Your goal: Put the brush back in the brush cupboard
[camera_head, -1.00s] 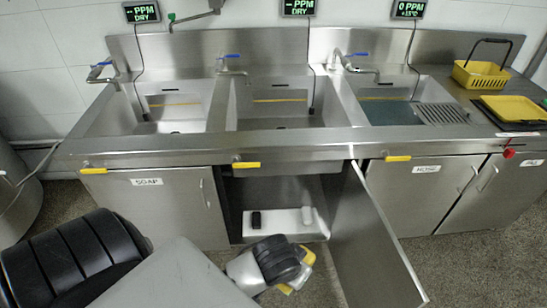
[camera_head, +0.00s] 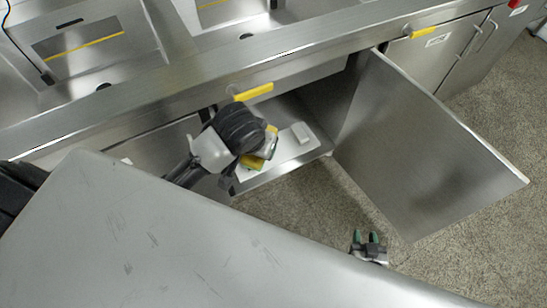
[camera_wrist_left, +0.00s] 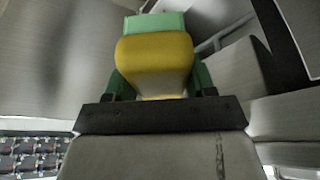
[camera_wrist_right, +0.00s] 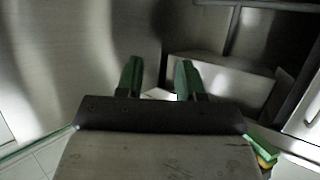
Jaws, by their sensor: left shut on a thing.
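The yellow brush (camera_wrist_left: 155,62), with a pale green block at its far end, is between the green fingers of my left gripper (camera_wrist_left: 157,85), which is shut on it. In the head view the brush (camera_head: 256,160) shows partly under my dark wrist, at the mouth of the open cupboard (camera_head: 345,112). Whether it touches the shelf I cannot tell. The cupboard door (camera_head: 425,150) stands wide open to the right. My right gripper (camera_head: 368,240) is open and empty in front of the door; its green fingers also show apart in the right wrist view (camera_wrist_right: 159,80).
A pale shelf or tray (camera_head: 292,155) with a small white block (camera_head: 302,133) lies inside the cupboard. The steel sink counter (camera_head: 170,85) with a yellow handle (camera_head: 254,92) runs above. Open speckled floor (camera_head: 300,205) lies before the cupboard.

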